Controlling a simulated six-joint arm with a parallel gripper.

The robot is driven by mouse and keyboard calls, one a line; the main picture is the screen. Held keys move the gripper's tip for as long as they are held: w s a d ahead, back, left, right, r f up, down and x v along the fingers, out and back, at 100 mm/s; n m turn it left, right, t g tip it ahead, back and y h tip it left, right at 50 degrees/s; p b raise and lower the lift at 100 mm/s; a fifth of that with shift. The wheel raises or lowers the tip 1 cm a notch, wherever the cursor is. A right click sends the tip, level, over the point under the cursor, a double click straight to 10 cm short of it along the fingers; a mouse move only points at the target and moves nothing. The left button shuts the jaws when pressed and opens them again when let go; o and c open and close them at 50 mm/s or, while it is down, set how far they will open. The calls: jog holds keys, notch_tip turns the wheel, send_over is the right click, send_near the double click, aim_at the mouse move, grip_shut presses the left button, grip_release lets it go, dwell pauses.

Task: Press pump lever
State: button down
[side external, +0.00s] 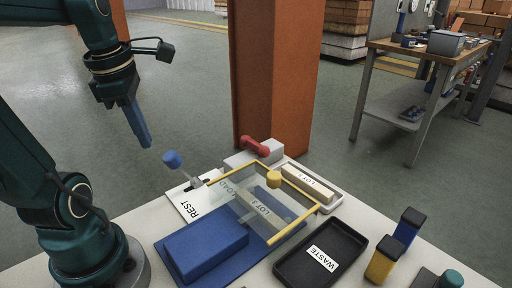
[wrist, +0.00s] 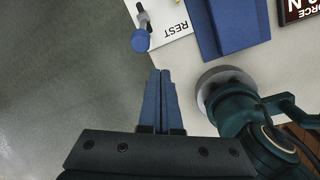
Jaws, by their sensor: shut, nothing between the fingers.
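A lever with a blue round knob (side external: 172,159) and a grey arm stands at the white REST plate (side external: 187,207), at the left edge of the bench. The knob also shows in the wrist view (wrist: 140,40), just ahead and left of my fingertips. A second handle, red (side external: 255,146), sits on a grey-white block behind the clear panel. I cannot tell for certain which is the pump lever. My gripper (side external: 147,146) has its blue fingers shut and empty, pointing down, above and left of the blue knob and apart from it. In the wrist view the gripper (wrist: 160,72) is shut too.
A clear yellow-edged panel (side external: 297,232) covers a LOT block. A second LOT block (side external: 308,184) lies in a white tray behind it. A blue block (side external: 205,247), black WASTE tray (side external: 293,262) and yellow-and-blue posts (side external: 381,262) stand nearby. An orange column (side external: 275,70) rises behind.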

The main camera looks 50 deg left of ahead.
jog(key=a+n, duration=0.1)
jog(key=s+a+n, duration=0.2)
jog(key=a, duration=0.1)
jog(key=shift+s+f+g, duration=0.25)
jog(key=shift+g, duration=0.15)
notch_tip(320, 180, down, 10)
jog(key=w, duration=0.1)
jog(key=shift+w+d+r, duration=0.1)
jog(key=shift+w+r, duration=0.2)
jog(key=shift+w, duration=0.3)
jog(key=shift+w+a+r, duration=0.1)
jog(key=shift+w+r, duration=0.15)
jog(key=shift+w, duration=0.4)
jog(key=shift+w+d+r, duration=0.1)
jog(key=shift+w+r, duration=0.2)
jog(key=shift+w, duration=0.3)
jog(key=shift+w, duration=0.1)
